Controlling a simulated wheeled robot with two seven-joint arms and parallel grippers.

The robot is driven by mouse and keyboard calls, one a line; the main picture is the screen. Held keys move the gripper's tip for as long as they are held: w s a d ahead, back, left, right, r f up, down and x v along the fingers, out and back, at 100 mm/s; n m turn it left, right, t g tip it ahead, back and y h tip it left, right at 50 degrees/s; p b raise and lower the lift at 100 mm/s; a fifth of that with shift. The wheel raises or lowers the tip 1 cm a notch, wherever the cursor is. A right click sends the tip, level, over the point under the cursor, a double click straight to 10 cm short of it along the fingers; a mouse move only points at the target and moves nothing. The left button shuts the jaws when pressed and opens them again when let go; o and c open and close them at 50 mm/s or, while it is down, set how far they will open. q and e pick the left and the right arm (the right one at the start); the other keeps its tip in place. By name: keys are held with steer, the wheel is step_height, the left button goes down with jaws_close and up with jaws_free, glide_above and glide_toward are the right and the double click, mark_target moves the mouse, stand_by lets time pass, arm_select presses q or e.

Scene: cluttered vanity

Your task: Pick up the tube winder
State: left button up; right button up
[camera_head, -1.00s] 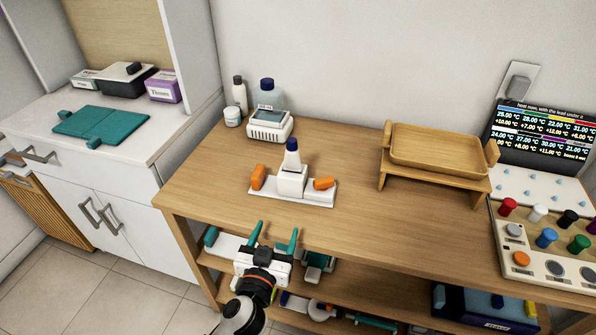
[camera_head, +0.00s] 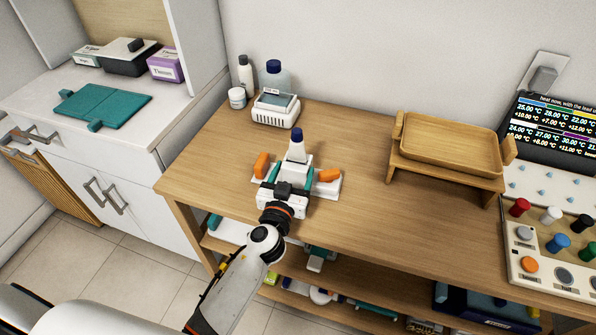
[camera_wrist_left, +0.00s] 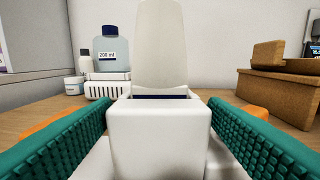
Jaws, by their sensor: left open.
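The tube winder (camera_head: 330,188) is a white base with a raised white block and orange knobs on both sides. It stands on the wooden table near the front edge. A pale tube (camera_head: 297,148) with a dark blue cap stands upright in its block. My left gripper (camera_head: 291,172) is open at the winder, with its teal fingers on either side of the block. In the left wrist view the white block (camera_wrist_left: 160,130) is between the ribbed finger pads, with gaps visible on both sides. The gripper hides the front of the base. My right gripper is not in view.
A white device (camera_head: 276,110), bottles (camera_head: 274,78) and a jar (camera_head: 237,97) stand behind at the left. A wooden tray (camera_head: 450,145) on a stand is to the right. A control panel (camera_head: 560,250) is at far right. Table space between winder and stand is clear.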

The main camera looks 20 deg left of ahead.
mark_target(296, 165)
arm_select(q)
steer(key=w, duration=0.4)
steer(key=shift+a+f, duration=0.1)
steer(key=c, duration=0.7)
